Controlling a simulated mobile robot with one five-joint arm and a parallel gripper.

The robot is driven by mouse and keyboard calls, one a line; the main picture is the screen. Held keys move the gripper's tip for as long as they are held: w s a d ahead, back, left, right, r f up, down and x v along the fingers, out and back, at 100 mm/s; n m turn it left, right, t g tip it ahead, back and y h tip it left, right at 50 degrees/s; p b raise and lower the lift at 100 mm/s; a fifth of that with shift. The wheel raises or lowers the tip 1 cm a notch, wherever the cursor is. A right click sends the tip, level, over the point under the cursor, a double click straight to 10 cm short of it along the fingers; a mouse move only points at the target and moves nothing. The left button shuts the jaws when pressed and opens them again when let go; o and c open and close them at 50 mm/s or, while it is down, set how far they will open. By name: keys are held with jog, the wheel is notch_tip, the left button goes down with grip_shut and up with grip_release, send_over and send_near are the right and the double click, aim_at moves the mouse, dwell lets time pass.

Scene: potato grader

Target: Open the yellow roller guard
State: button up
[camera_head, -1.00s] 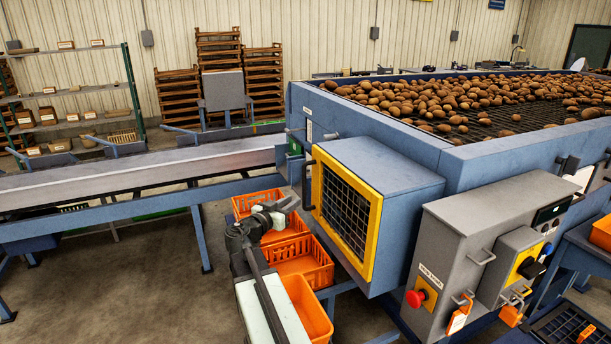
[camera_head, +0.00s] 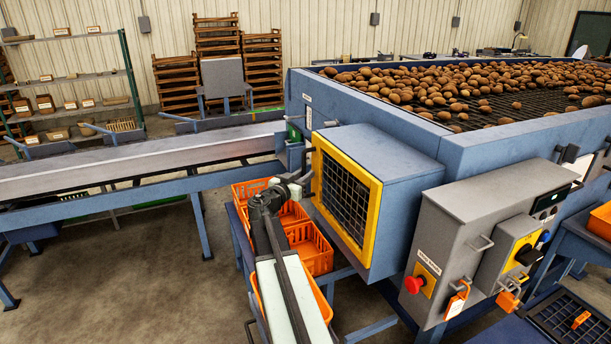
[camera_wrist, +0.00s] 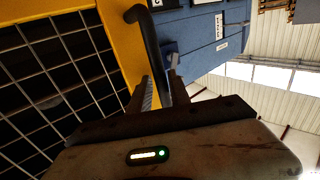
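The yellow roller guard (camera_head: 374,221) is a yellow frame with dark mesh on the left face of the blue housing. It sits flush and closed. In the wrist view its yellow frame (camera_wrist: 112,30) and mesh fill the left side. Its black bar handle (camera_wrist: 147,40) runs down toward my gripper (camera_wrist: 162,92). The fingers stand on either side of the handle's lower part, very close to it. I cannot tell whether they grip it. In the head view my gripper (camera_head: 301,181) is at the guard's left edge, where the handle is mostly hidden.
A grey control box (camera_head: 455,245) with a red button (camera_head: 413,285) stands right of the guard. Orange crates (camera_head: 312,248) sit below my arm. A conveyor (camera_head: 130,166) runs off to the left. Open floor (camera_head: 150,270) lies at the lower left.

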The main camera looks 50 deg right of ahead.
grip_shut()
jog(key=shift+s+f, duration=0.1)
jog(key=shift+f, duration=0.05)
dwell(1.0)
